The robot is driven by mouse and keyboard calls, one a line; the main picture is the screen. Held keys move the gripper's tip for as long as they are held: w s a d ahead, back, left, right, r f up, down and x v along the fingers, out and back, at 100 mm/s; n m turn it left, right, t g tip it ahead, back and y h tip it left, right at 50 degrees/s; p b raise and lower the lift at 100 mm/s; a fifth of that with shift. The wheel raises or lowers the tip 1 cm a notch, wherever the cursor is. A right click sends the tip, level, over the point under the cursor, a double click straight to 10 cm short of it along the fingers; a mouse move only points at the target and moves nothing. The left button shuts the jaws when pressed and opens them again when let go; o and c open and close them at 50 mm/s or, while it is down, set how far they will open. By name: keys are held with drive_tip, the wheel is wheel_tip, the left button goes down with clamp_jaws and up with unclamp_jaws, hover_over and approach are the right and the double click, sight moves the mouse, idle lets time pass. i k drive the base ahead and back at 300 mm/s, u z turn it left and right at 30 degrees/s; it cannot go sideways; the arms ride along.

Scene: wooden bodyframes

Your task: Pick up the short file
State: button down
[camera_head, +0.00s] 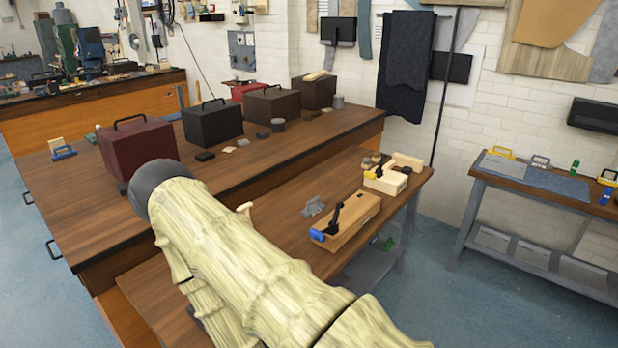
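I cannot make out a short file for certain in the head view. On the near bench stands a wooden block (350,222) with a black upright part and a blue end. Behind it is a pale wooden box (388,181) with small black and yellow items. A small grey bracket (313,206) sits left of the block. A small pale peg-like piece (246,208) shows at the edge of my arm; I cannot tell what it belongs to. My pale wooden arm crosses the lower left and hides part of the bench. My gripper is not visible.
The near bench (280,232) has bare wood around the bracket. The longer bench (75,222) behind carries a dark red box (137,150), a black box (212,122) and brown boxes. A side table (490,172) stands right, with blue floor (455,290) between.

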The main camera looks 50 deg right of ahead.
sight(311, 211)
drive_tip(key=z, duration=1.65)
